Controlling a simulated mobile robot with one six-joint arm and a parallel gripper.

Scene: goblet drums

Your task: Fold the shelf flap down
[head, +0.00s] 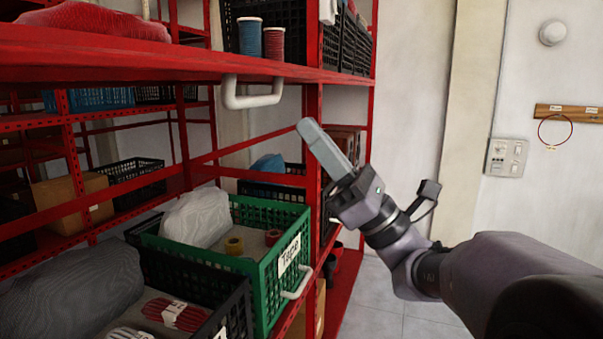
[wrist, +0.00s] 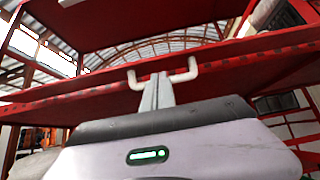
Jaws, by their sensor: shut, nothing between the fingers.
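A red shelf board (head: 150,68) runs across the upper left of the head view, roughly level. It seems to be the flap, and a white U-shaped handle (head: 252,94) hangs from its front edge. The handle also shows in the wrist view (wrist: 184,76), just beyond the fingertips. My gripper (head: 308,126) is shut and empty, to the right of the handle and a little lower in the head view. In the wrist view my gripper (wrist: 158,78) overlaps the handle; I cannot tell whether they touch.
A green crate (head: 270,275) labelled Tape stands below, with a dark crate (head: 235,300) in front. Blue and red spools (head: 274,43) stand on the upper shelf. A red upright post (head: 313,105) is close behind my gripper. The floor at right is clear.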

